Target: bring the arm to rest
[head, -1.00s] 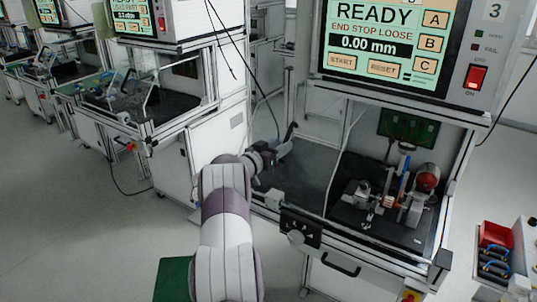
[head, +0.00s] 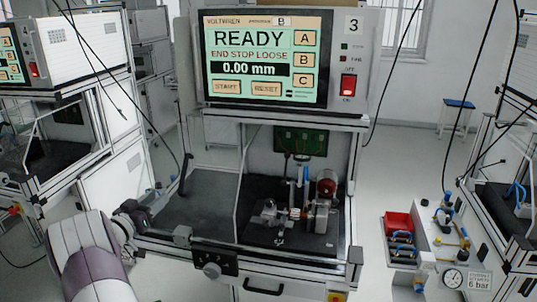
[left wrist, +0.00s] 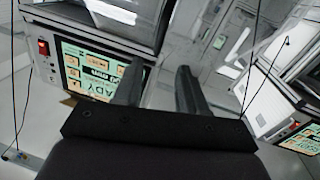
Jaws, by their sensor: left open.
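My left arm (head: 90,262) comes in from the lower left in the head view. My left gripper (head: 170,192) is at the left front of test station 3, by the left end of its dark work surface (head: 205,205). In the left wrist view my left gripper (left wrist: 160,88) has two dark fingers spread apart with nothing between them. The station's screen (head: 265,58) reads READY, END STOP LOOSE and 0.00 mm. The test fixture (head: 295,212) stands at the right of the work surface, apart from the gripper. My right gripper is not in view.
A black clamp block (head: 214,262) and frame rail edge the station's front. At right, a red bin (head: 398,222) and a pressure gauge (head: 453,278) sit on a side panel. Another station (head: 70,150) stands at left. Open floor lies between the station and the side panel.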

